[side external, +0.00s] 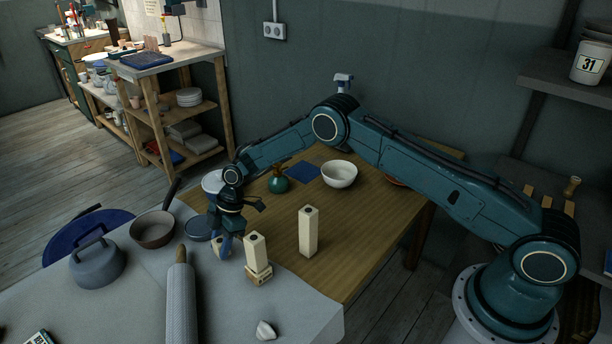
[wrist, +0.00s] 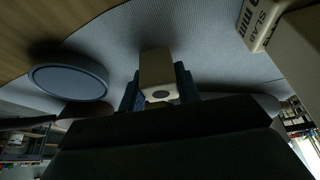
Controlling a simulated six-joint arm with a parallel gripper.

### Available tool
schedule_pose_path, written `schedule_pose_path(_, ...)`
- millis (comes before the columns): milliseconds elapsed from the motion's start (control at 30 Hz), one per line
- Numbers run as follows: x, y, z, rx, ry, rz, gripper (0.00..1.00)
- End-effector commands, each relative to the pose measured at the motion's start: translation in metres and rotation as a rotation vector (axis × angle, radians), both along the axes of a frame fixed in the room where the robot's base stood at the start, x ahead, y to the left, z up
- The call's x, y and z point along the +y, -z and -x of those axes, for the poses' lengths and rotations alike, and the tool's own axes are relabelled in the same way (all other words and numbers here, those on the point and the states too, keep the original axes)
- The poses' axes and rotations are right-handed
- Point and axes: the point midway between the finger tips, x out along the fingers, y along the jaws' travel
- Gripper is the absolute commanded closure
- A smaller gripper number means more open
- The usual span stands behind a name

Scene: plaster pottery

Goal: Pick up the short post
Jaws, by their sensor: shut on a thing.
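The short post (side external: 221,247) is a small cream block, partly covered by my blue fingers in the side view. My gripper (side external: 225,238) points down and is shut on it. In the wrist view the short post (wrist: 158,68) sits between the two fingers of my gripper (wrist: 158,88), with a dark round hole in its near end. Its lower end is hard to see, so I cannot tell whether it touches the table.
A cream post (side external: 255,247) on a small block (side external: 259,273) stands close right of my gripper. A taller post (side external: 308,231) stands farther right. A white bowl (side external: 339,174) stands behind.

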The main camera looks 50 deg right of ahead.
Motion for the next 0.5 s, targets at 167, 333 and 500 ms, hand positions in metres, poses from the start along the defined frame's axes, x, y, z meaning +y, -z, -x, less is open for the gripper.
schedule_pose_path(167,0.0,-0.021,0.0,-0.002,0.001,-0.001,0.93)
schedule_pose_path(333,0.0,-0.052,-0.001,-0.005,0.0,-0.001,0.93)
schedule_pose_path(500,0.0,-0.089,-0.001,-0.005,0.0,-0.001,0.93)
